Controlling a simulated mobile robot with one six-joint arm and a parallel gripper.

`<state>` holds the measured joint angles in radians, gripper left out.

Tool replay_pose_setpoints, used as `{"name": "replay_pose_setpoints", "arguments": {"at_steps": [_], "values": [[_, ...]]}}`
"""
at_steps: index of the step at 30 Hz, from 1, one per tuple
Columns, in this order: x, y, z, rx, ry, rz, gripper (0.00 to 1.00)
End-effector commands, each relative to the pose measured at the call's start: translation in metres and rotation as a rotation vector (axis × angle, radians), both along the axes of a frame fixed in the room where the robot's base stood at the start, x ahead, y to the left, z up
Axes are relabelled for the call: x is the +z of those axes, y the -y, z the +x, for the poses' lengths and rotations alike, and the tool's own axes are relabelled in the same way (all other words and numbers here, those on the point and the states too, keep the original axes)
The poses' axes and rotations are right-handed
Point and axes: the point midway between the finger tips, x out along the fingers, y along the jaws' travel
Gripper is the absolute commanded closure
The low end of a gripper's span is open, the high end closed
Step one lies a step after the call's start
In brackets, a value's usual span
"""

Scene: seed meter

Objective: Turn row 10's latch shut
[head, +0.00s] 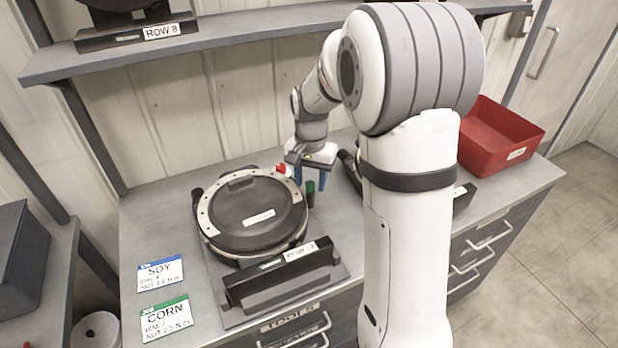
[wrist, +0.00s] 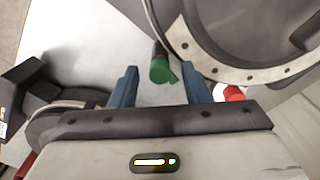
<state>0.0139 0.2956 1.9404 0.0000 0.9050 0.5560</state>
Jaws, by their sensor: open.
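My gripper (head: 310,183) is open, with its blue fingers pointing down beside the rear right rim of a round black seed meter (head: 258,216). A dark handle with a green end (head: 310,187) stands by that rim. In the wrist view the green end (wrist: 160,72) shows between the two spread fingers, with no clear contact. A red part (head: 282,169) sits on the meter's rear rim. The meter's front label reads ROW, but I cannot read its number surely. A second meter (head: 347,160) is mostly hidden behind my arm, its number unreadable. I cannot tell which is row 10.
Soy (head: 161,272) and corn (head: 166,318) cards lie at the bench's front left. A red bin (head: 500,137) stands at the right end. A shelf (head: 215,40) with a ROW 8 unit (head: 140,30) runs above the back. The bench's rear left is clear.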

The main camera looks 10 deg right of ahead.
Motion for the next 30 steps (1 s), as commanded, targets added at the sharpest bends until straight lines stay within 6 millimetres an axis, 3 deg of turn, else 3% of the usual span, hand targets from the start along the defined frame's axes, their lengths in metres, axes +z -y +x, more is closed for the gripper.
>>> {"name": "replay_pose_setpoints", "arguments": {"at_steps": [5, 20, 30], "values": [[0.0, -0.0004, 0.0, 0.001, 0.0, 0.0, 0.59], [0.0003, -0.001, 0.0001, 0.002, 0.0, 0.0, 1.0], [-0.0001, -0.0014, 0.0001, 0.045, 0.0, 0.0, 1.0]]}}
